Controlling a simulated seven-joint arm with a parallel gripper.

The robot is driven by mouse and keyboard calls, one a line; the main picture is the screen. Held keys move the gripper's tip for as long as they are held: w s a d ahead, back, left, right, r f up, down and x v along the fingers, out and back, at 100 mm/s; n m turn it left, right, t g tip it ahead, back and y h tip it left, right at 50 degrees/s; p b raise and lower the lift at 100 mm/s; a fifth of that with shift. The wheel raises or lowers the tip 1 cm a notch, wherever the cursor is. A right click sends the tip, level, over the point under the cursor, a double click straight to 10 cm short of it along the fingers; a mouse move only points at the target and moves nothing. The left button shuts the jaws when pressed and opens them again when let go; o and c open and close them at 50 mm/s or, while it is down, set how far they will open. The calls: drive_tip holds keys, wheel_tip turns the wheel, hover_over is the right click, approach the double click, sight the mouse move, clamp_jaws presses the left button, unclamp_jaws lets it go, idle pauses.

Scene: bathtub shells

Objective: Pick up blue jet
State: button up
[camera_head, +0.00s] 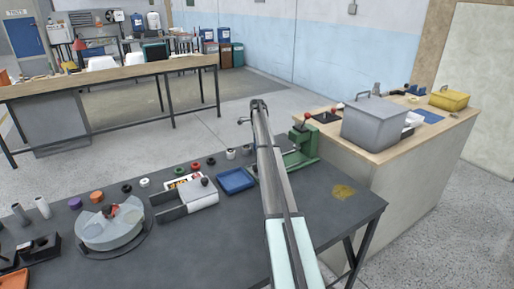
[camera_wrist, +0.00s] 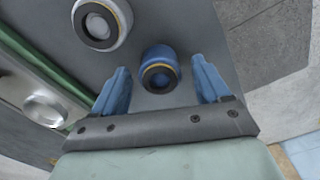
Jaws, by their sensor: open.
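The blue jet, a short blue cylinder with a yellow-brown ring and a dark round opening (camera_wrist: 160,57), stands on the dark grey table top in the wrist view. My gripper (camera_wrist: 160,80) is open, with one blue finger on each side of the jet. The jet lies between the finger lines, near the tips, with a gap on both sides. I cannot tell the height gap between the fingers and the jet. In the head view my arm covers the spot, and I cannot make out the blue jet or the fingers there.
A white jet (camera_wrist: 101,22) stands close, up and left of the blue one. A green press (camera_head: 302,147) stands right of my arm. A blue tray (camera_head: 236,180), a grey-white box (camera_head: 187,197) and a round clear-lidded dish (camera_head: 112,226) lie to the left.

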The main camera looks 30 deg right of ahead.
drive_tip(key=shift+c, duration=0.3)
drive_tip(key=c, duration=1.1)
